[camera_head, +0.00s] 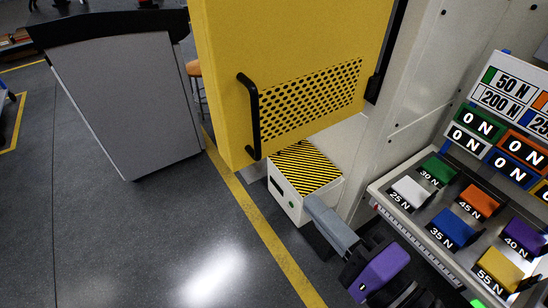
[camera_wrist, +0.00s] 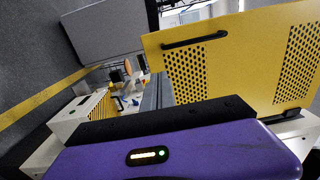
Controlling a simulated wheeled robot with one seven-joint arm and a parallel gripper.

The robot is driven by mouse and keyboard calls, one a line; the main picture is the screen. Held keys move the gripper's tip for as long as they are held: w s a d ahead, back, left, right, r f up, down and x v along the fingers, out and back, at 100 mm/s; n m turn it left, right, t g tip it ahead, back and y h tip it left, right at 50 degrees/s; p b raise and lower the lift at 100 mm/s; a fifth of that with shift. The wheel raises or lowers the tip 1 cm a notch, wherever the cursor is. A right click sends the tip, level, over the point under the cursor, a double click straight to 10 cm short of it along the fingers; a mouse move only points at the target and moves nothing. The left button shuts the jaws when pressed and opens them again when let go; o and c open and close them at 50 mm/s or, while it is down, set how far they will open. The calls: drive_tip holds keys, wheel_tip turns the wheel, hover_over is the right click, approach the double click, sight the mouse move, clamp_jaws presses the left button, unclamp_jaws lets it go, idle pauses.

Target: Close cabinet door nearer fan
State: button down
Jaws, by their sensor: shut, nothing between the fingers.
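A yellow cabinet door (camera_head: 290,45) stands open in the head view. It has a black bar handle (camera_head: 252,117) near its left edge, a perforated panel (camera_head: 310,97) and a dark hinge (camera_head: 373,88) at its right edge. The door (camera_wrist: 222,72) fills the right of the wrist view, with its handle (camera_wrist: 195,40) at the upper left. My gripper (camera_head: 317,208) is shut and empty, low and to the right of the handle, by a small striped-top box, apart from the door. Its grey fingers also show in the wrist view (camera_wrist: 157,90). I cannot make out a fan.
The white box with the striped top (camera_head: 305,168) stands on the floor below the door. A grey panel (camera_head: 135,105) stands at the left. A tray of labelled blocks (camera_head: 385,192) lies close at the right. The grey floor (camera_head: 150,240) at lower left is clear.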

drive_tip(key=x, duration=1.3)
drive_tip(key=shift+w+p, duration=0.25)
drive_tip(key=shift+p, duration=0.2)
drive_tip(key=shift+w+a, duration=0.1)
drive_tip(key=shift+a, duration=0.15)
